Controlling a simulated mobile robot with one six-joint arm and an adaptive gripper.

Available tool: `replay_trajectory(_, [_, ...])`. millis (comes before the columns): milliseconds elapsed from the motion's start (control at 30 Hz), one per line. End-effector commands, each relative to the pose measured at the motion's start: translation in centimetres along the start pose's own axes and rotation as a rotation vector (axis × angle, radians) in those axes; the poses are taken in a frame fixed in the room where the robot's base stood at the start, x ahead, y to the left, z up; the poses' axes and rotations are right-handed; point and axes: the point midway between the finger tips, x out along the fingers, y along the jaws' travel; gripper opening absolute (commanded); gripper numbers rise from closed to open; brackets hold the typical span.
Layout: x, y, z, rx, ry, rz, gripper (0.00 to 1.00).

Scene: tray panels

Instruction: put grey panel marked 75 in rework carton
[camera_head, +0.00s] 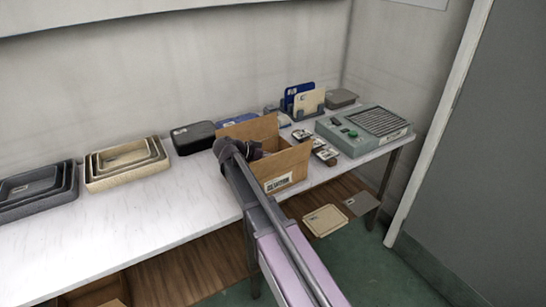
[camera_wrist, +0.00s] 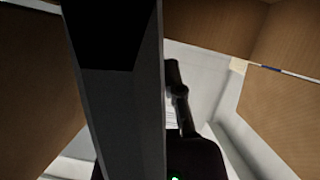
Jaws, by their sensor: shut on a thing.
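The brown carton (camera_head: 288,168), with a label on its front, stands open on the table in the head view. My gripper (camera_head: 254,151) is at the carton's opening, and my arm partly covers it. In the wrist view a dark grey panel (camera_wrist: 118,110) stands edge-on, close to the camera. My gripper (camera_wrist: 172,100) is shut on it; the panel hides one finger. Brown carton walls (camera_wrist: 215,25) rise around the panel, with a pale area below. No marking 75 is readable, and I cannot tell whether the panel touches the bottom.
Nested beige trays (camera_head: 127,162) and dark trays (camera_head: 38,185) stand at the left. A rack with blue and cream panels (camera_head: 303,100) and a grey-green device (camera_head: 362,130) are at the right. White tabletop (camera_head: 150,215) is clear in front.

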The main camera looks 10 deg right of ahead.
Motion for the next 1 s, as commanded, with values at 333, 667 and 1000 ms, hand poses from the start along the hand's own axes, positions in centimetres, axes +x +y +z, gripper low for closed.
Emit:
replay_trajectory(333, [-0.02, 0.00, -0.01, 0.000, 0.000, 0.000, 0.40])
replay_trajectory(667, [-0.01, 0.00, 0.00, 0.000, 0.000, 0.000, 0.51])
replay_trajectory(1000, [-0.01, 0.01, 0.00, 0.000, 0.000, 0.000, 0.51])
